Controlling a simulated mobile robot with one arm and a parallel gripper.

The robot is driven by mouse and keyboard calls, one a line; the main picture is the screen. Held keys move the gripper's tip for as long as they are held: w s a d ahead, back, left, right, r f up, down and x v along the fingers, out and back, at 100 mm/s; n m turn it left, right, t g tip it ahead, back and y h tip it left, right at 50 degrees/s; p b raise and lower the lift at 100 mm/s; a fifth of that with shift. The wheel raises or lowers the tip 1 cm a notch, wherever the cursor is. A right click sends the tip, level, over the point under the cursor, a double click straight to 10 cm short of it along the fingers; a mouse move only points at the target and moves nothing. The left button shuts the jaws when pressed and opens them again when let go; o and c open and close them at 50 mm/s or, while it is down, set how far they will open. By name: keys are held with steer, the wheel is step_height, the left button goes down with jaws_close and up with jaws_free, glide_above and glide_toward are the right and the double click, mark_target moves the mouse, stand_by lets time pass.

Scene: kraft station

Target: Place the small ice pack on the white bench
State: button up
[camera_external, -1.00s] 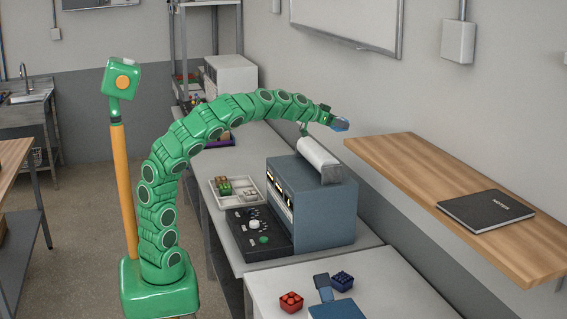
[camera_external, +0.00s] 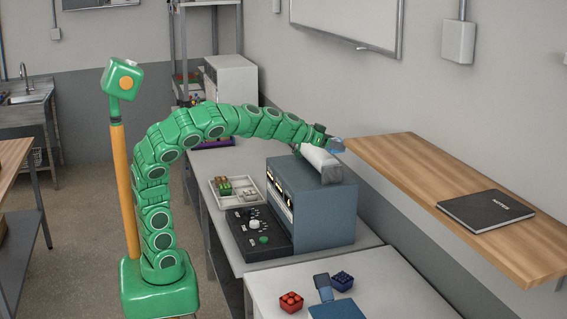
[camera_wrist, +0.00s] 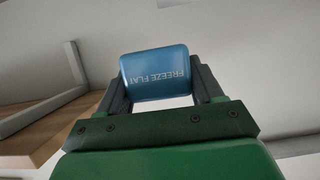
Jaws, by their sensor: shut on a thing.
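The small ice pack (camera_wrist: 155,72) is blue with "FREEZE FLAT" printed on it. In the wrist view it sits between the two dark fingers of my gripper (camera_wrist: 160,88), which is shut on it. In the external view the ice pack (camera_external: 336,145) shows as a small blue patch at the tip of my gripper (camera_external: 328,142), in the air by the top of the blue-grey instrument box and near the wooden shelf's left end. The white bench (camera_external: 385,285) is at the lower right, its near part cut off by the frame.
The blue-grey box (camera_external: 325,215) carries a white roll (camera_external: 320,160). A black control panel (camera_external: 258,232) and white tray (camera_external: 251,188) stand left of it. Red (camera_external: 291,301) and dark blue (camera_external: 342,281) blocks and a blue item (camera_external: 336,309) occupy the white bench. A wooden shelf (camera_external: 420,185) holds a black notebook (camera_external: 485,209).

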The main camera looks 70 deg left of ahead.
steer(key=shift+r, duration=0.1)
steer(key=shift+r, duration=2.3)
steer(key=a, duration=0.4)
steer(key=s+a+f, duration=0.1)
steer(key=a, duration=0.4)
steer(key=s+a+f, duration=0.1)
steer(key=a, duration=0.4)
steer(key=s+a, duration=0.3)
steer(key=a, duration=0.3)
steer(key=s+a, duration=0.3)
steer(key=a, duration=0.3)
glide_above(234, 199)
step_height(234, 199, down, 24)
steer(key=shift+s+d, duration=0.1)
steer(key=shift+f, duration=8.8)
